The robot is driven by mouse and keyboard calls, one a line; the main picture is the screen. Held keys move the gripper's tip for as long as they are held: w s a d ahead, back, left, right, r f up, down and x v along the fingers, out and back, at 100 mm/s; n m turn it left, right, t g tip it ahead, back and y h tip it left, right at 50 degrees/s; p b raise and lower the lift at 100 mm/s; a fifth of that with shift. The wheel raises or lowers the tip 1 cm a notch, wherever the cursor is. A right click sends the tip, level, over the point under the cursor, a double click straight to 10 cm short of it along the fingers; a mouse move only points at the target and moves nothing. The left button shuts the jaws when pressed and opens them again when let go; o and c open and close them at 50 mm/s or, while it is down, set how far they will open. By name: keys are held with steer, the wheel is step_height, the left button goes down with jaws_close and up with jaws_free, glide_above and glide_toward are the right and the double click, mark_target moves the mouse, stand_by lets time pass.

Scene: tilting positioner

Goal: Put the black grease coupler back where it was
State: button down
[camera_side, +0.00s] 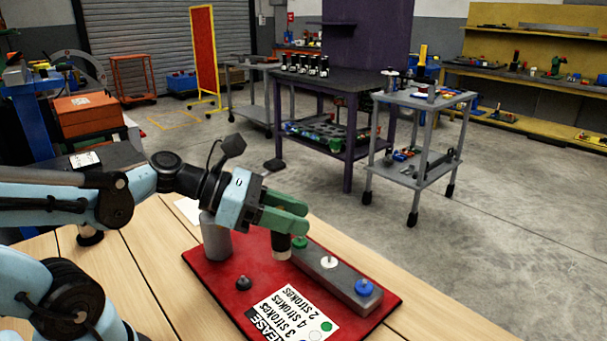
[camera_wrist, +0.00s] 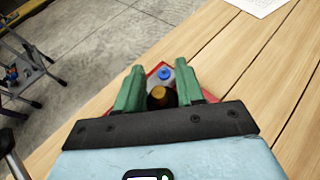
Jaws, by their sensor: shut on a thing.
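My gripper (camera_side: 286,220) has green fingers shut on the black grease coupler (camera_side: 281,242). The coupler hangs down from the fingers, dark above with a pale lower end, over the far end of the dark bar. In the wrist view the black coupler (camera_wrist: 158,98), with a brass-coloured top, sits between the green fingers (camera_wrist: 160,72). The bar (camera_side: 345,284) carries a green fitting (camera_side: 299,243), a white fitting (camera_side: 328,262) and a blue fitting (camera_side: 363,287). Whether the coupler touches the bar cannot be told. A small black knobbed piece (camera_side: 243,283) stands on the red board (camera_side: 222,290).
A grey cylinder (camera_side: 216,238) stands upright on the board, just left of my gripper. A printed card (camera_side: 291,314) with stroke counts and coloured dots lies at the board's near side. A white sheet (camera_side: 187,211) lies on the wooden table (camera_side: 120,270), whose left part is clear.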

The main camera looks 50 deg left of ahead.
steer(key=s+m+g+h, duration=0.2)
steer(key=s+m+g, duration=0.1)
steer(key=s, duration=0.4)
steer(key=shift+w+a+f, duration=0.7)
steer(key=shift+a+f, duration=0.95)
steer(key=shift+f, duration=0.15)
steer(key=shift+w+a+f, duration=0.7)
steer(key=shift+a+f, duration=0.9)
steer(key=shift+f, duration=0.2)
steer(key=shift+w+a+f, duration=0.7)
steer(key=shift+a+f, duration=0.95)
steer(key=shift+f, duration=0.15)
steer(key=c, duration=0.7)
jaws_free()
steer(key=v, duration=0.7)
steer(key=shift+s+a, duration=0.2)
steer(key=shift+a, duration=0.05)
